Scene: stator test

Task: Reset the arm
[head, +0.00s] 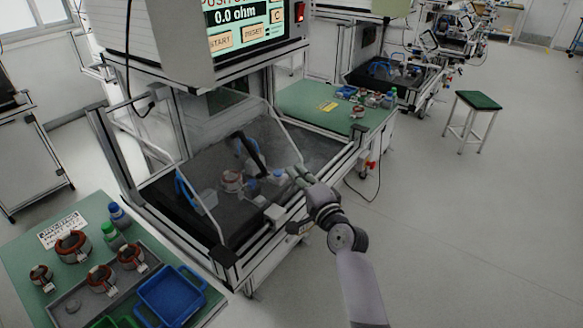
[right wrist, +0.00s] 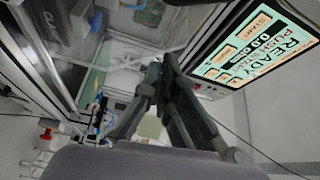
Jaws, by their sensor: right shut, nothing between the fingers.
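My right arm comes in from the bottom right of the head view. Its gripper (head: 297,173) is shut and empty in front of the test station, near the front right edge of its clear enclosure. In the right wrist view the dark fingers (right wrist: 160,82) meet at their tips with nothing between them. My left gripper is in neither view.
The test station's screen (head: 240,20) reads 0.0 ohm; a stator (head: 232,181) sits inside its enclosure. A green table (head: 22,255) at lower left holds stators, bottles and a blue bin (head: 171,296). A stool (head: 478,101) stands right.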

